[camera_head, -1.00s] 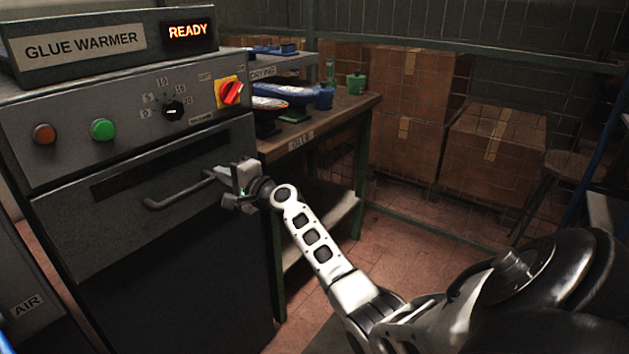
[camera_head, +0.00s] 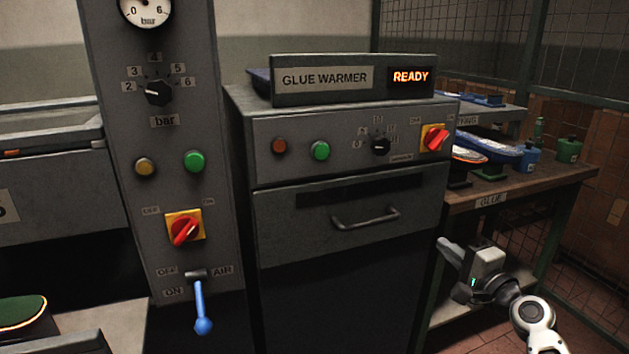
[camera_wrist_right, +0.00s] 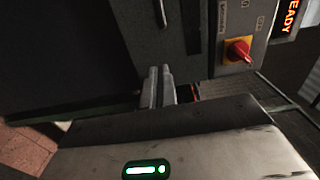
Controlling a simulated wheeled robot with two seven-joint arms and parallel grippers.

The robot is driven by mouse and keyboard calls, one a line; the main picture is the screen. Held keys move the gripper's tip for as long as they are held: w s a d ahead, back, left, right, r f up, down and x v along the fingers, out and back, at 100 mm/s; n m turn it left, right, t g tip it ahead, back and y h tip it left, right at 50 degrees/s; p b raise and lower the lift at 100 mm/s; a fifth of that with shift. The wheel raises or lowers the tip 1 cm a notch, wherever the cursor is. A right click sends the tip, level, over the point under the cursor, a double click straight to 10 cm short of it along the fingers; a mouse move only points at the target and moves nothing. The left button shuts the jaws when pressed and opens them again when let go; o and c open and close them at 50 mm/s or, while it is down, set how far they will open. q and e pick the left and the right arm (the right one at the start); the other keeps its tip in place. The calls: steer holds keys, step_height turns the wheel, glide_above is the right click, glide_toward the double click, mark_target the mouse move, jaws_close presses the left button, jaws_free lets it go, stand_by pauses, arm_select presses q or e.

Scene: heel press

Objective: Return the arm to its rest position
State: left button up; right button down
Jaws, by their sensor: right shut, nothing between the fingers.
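My right gripper (camera_head: 452,254) is at the lower right of the head view, in front of the glue bench and just right of the glue warmer's front. It is shut and empty. In the right wrist view its two fingers (camera_wrist_right: 158,84) lie together, with nothing between them. The glue warmer (camera_head: 350,160) is a grey cabinet with a closed door and a handle (camera_head: 366,219), and its sign glows READY. The gripper is apart from the handle. My left gripper is out of view.
A grey press panel (camera_head: 165,130) with a gauge, a red switch (camera_head: 185,229) and a blue AIR lever (camera_head: 203,315) stands left of the warmer. A wire fence stands behind.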

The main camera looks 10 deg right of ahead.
steer(key=s+a+f+n+g+y+p, duration=0.15)
steer(key=s+a+f+n+g, duration=0.35)
steer(key=s+a+f+n, duration=0.7)
arm_select(q)
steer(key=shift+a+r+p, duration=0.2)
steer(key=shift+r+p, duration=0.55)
steer(key=shift+p, duration=0.45)
arm_select(e)
steer(key=s+a+f+n+g, duration=0.2)
steer(key=s+a+n, duration=0.4)
steer(key=s+a, duration=0.5)
steer(key=shift+s+a+f+n, duration=0.25)
steer(key=shift+a+n, duration=0.15)
steer(key=shift+a, duration=0.55)
